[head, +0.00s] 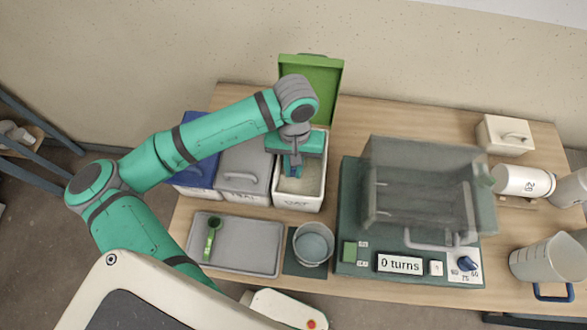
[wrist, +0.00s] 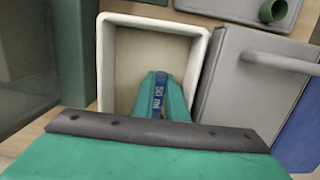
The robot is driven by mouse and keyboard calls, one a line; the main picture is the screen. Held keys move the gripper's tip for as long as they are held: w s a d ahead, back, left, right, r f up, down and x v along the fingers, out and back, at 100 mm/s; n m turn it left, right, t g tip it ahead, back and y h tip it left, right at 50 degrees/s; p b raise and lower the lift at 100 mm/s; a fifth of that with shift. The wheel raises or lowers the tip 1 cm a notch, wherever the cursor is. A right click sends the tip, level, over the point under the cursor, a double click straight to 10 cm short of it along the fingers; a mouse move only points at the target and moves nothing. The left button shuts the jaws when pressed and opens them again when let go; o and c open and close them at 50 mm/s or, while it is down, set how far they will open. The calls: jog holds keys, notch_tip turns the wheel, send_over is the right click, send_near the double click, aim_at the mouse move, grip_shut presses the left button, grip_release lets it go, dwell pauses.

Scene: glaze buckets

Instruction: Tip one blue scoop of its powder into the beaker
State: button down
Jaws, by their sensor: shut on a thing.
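My gripper (head: 292,172) points down into the open white bin (head: 301,207), whose green lid (head: 312,78) stands raised behind it. In the wrist view the fingers are shut on the blue scoop's handle (wrist: 160,88), which is marked "50 ml". The scoop's bowl is hidden below the fingers, so I cannot tell whether it holds powder. Pale powder (head: 312,178) shows inside the bin in the head view. The clear beaker (head: 313,244) stands on a small dark mat in front of the bin, apart from my gripper.
A grey tray (head: 255,258) holds a green scoop (head: 212,238). Grey (head: 243,175) and blue (head: 197,122) lidded bins stand left of the open bin. Right is a clear-hooded machine (head: 425,190) reading "0 turns". A jug (head: 545,260) stands at far right.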

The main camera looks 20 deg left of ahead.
jog(key=shift+g, duration=0.5)
jog(key=shift+s+d+r, duration=0.1)
jog(key=shift+s+r, duration=0.15)
jog(key=shift+r, duration=1)
jog(key=shift+s+d+r, duration=0.1)
jog(key=shift+s+r, duration=0.1)
jog(key=shift+r, duration=1)
jog(key=shift+s+r, duration=0.25)
jog(key=shift+r, duration=1)
jog(key=s+d+r+t, duration=0.1)
jog(key=s+r+t, duration=0.1)
jog(key=s+r, duration=0.1)
jog(key=shift+s+d+r, duration=0.2)
jog(key=shift+s+r, duration=0.2)
jog(key=shift+s, duration=0.5)
